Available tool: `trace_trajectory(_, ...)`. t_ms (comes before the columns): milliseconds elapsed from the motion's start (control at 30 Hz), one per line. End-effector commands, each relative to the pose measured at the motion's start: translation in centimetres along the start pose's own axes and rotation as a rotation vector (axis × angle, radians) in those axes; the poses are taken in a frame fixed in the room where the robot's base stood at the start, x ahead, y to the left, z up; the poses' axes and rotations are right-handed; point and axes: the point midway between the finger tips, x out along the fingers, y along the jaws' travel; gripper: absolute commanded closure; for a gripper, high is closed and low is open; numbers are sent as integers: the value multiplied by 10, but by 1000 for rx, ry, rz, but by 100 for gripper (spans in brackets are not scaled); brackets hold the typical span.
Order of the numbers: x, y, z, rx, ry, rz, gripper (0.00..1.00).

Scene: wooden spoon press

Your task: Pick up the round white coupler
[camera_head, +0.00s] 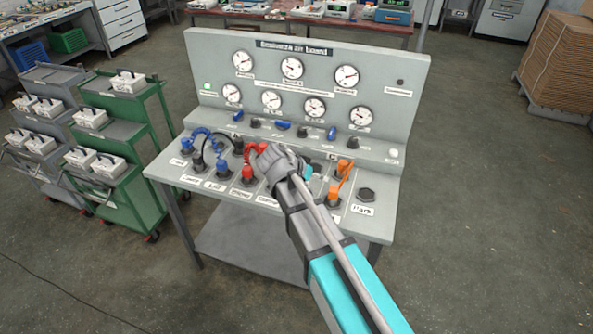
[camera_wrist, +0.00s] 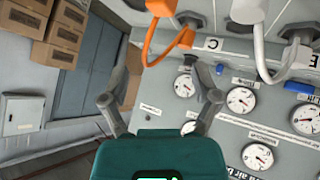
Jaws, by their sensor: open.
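The round white coupler (camera_wrist: 246,10) shows at the top edge of the wrist view, partly cut off, with a white hose (camera_wrist: 262,55) curving from its side. In the head view I cannot make it out; my arm and gripper cover that part of the board. My gripper (camera_wrist: 163,75) is open, with nothing between its fingers, and the coupler lies beyond and to the right of the fingertips in the wrist view. In the head view my gripper (camera_head: 277,160) is over the middle of the board's sloping shelf, near the red hose (camera_head: 254,150).
An orange coupler (camera_wrist: 161,6) with an orange hose stands beside the white one. Blue couplers (camera_head: 222,166) and a red coupler (camera_head: 248,173) stand left of my gripper. The upright gauge panel (camera_head: 318,60) rises behind.

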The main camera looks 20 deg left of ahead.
Motion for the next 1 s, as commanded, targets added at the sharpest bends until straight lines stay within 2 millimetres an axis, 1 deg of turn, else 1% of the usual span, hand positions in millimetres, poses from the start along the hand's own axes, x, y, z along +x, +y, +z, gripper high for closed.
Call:
trace_trajectory(33,11,15,1,-12,-33,5,20)
trace_trajectory(200,46,56,5,-74,-154,-3,20)
trace_trajectory(400,79,104,13,-139,-290,-42,20)
trace_trajectory(600,104,150,24,-191,-410,-109,20)
trace_trajectory(767,121,183,37,-227,-490,-180,20)
trace_trajectory(867,131,202,48,-246,-532,-231,20)
trace_trajectory(967,143,219,63,-263,-569,-284,20)
trace_trajectory(1000,148,225,70,-269,-584,-306,20)
